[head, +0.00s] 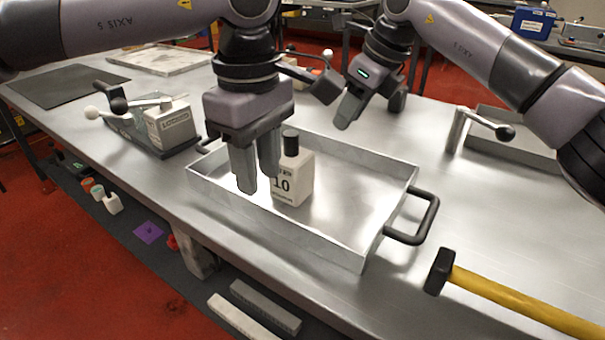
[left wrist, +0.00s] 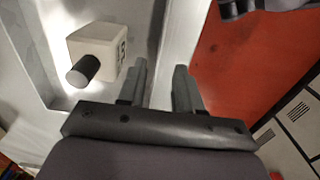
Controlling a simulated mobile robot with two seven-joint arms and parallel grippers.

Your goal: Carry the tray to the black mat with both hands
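The metal tray (head: 300,236) stands on the steel table, with a black handle (head: 425,222) at its right end and another (head: 205,142) at its left end, partly hidden. A white bottle (head: 293,183) marked 10, with a black cap, stands in it; it also shows in the left wrist view (left wrist: 97,50). The black mat (head: 65,85) lies flat at the table's far left. My left gripper (head: 258,182) points down over the tray, beside the bottle, its fingers apart and empty. My right gripper (head: 346,112) is above the tray's back side; its finger gap is not visible.
A fixture with a lever and a white labelled block (head: 172,122) stands between tray and mat. A hammer (head: 500,295) lies right of the tray. Another tray (head: 510,150) with a clamp lever (head: 480,125) is at the right. A pale board (head: 160,58) lies behind the mat.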

